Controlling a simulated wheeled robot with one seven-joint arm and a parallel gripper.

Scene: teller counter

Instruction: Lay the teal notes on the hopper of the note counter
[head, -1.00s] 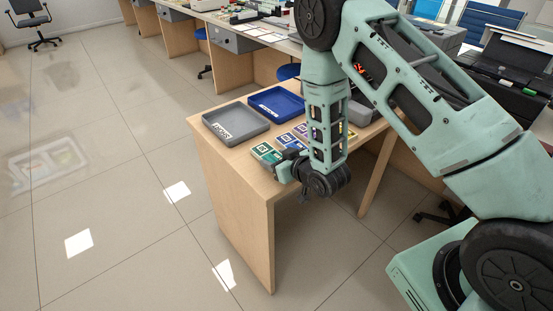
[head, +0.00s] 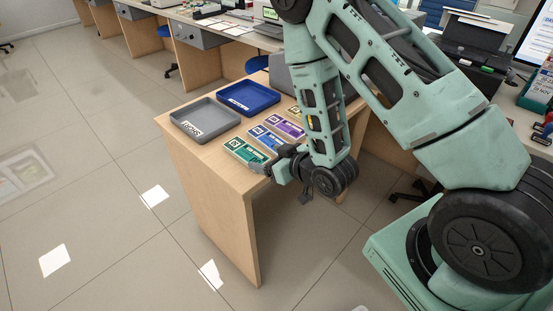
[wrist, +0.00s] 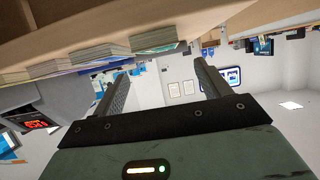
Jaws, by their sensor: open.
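The teal notes (head: 245,153) are a flat banded bundle at the near edge of the wooden counter, at the front of a row of bundles. My gripper (head: 274,168) is just right of them, at the counter's edge. In the wrist view, my gripper (wrist: 160,68) has its two fingers apart with nothing between them. A grey machine (head: 283,76), perhaps the note counter, is mostly hidden behind my arm. A dark device with a red display (wrist: 32,121) is at left in the wrist view.
Blue notes (head: 267,139) and purple notes (head: 287,127) lie close behind the teal ones. A grey tray (head: 182,121) and a blue tray (head: 240,107) stand at the counter's left. A black machine (head: 470,50) is on the right-hand desk. The floor at left is clear.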

